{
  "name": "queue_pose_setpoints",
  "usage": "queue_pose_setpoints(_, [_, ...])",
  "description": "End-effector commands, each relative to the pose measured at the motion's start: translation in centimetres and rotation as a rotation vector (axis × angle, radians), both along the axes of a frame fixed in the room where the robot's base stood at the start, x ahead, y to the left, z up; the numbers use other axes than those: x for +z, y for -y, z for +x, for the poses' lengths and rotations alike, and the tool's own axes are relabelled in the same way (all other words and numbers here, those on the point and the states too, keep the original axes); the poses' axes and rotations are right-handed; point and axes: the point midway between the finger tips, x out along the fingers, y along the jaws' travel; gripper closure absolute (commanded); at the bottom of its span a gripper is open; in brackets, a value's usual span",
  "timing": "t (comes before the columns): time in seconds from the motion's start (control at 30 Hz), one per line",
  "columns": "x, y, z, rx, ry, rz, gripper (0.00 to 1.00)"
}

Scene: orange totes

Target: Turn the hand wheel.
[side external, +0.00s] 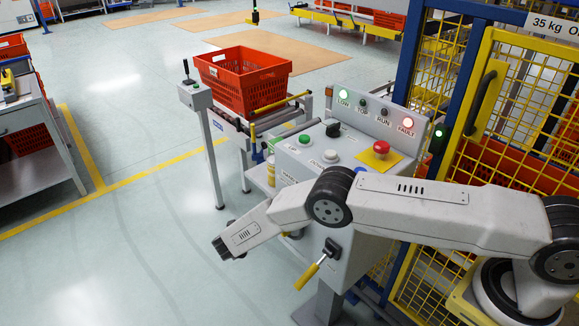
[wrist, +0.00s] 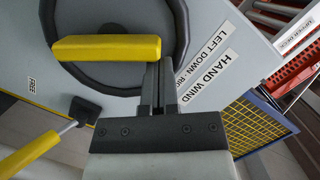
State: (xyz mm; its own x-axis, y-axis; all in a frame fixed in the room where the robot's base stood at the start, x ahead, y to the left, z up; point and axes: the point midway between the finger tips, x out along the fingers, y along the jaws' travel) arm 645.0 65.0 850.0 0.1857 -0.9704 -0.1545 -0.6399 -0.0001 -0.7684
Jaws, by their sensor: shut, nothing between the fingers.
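The hand wheel (wrist: 95,82) is a dark disc on the grey console face in the wrist view, cut off by the top edge. Its yellow handle (wrist: 105,48) lies roughly level across it. My gripper (wrist: 159,68) is shut and empty. Its fingertips are over the wheel's lower right part, close to the right end of the handle. I cannot tell whether they touch it. In the side external view my arm hides the wheel and the fingertips.
A lever with a yellow grip (side external: 307,276) sticks out of the console (side external: 340,262); its grip also shows in the wrist view (wrist: 28,156). The console top has buttons, a red mushroom button (side external: 381,147) and lamps. An orange tote (side external: 242,82) stands behind. Yellow mesh fencing is at right.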

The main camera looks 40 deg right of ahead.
Motion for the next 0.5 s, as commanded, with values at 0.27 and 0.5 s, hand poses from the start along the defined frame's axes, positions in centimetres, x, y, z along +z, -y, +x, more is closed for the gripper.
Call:
queue_pose_setpoints(0.27, [-0.3,0.0,1.0,0.002,-0.155,0.002,1.00])
queue_pose_setpoints(0.5, [-0.7,0.0,2.0,0.003,-0.149,0.002,1.00])
